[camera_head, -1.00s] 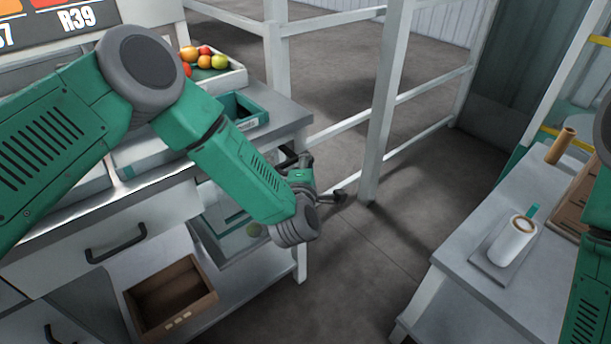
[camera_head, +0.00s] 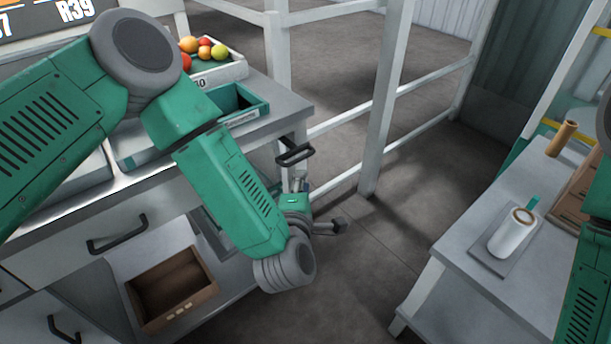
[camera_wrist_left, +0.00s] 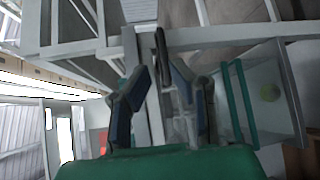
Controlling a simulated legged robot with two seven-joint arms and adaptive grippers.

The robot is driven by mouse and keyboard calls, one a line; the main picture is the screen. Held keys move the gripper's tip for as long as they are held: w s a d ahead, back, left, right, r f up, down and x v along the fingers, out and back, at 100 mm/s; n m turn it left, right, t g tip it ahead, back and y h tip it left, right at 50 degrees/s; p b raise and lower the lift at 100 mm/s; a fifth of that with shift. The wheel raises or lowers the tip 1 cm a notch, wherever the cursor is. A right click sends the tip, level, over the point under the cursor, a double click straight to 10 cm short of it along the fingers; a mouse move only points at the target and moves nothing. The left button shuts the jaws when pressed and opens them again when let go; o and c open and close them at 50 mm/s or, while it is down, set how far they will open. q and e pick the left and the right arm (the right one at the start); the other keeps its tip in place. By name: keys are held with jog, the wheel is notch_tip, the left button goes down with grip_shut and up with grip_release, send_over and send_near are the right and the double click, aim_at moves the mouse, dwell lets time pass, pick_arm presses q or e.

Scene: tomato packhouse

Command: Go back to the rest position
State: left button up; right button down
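My left arm comes in from the left across the bench (camera_head: 190,205). Its wrist hangs past the bench's right end, and my left gripper (camera_head: 322,203) is partly hidden behind the wrist in the head view. In the left wrist view, the two fingers of my left gripper (camera_wrist_left: 160,76) stand apart with nothing between them. A white post and a dark handle (camera_wrist_left: 162,50) show beyond them. Part of my right arm (camera_head: 585,285) shows at the right edge of the head view. My right gripper is out of view.
A crate of tomatoes (camera_head: 232,72) and a green-edged tray (camera_head: 262,108) are on the bench. White rails (camera_head: 372,165) stand behind. The right table (camera_head: 470,225) holds a white cup (camera_head: 508,238). Floor between is clear.

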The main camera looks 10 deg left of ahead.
pick_arm(q)
jog(key=s+a+f+m+g+h, duration=0.2)
jog(key=s+f+m+g, duration=0.2)
jog(key=s+f+m, duration=0.35)
jog(key=s+a+f+m+g+h, duration=0.2)
jog(key=s+a+f+m+g, duration=0.15)
jog(key=s+f+m, duration=0.35)
jog(key=s+a+f+m+g+y, duration=0.1)
jog(key=s+a+m+g, duration=0.2)
jog(key=s, duration=0.6)
jog(key=s+a+f+m+g+y, duration=0.1)
jog(key=s+a+f+m+g, duration=0.1)
jog(key=s+a+m+g, duration=0.2)
jog(key=s+a+g, duration=0.1)
jog(key=s+a, duration=0.2)
jog(key=s, duration=0.1)
jog(key=shift+s+a, duration=0.25)
jog(key=shift+s, duration=0.1)
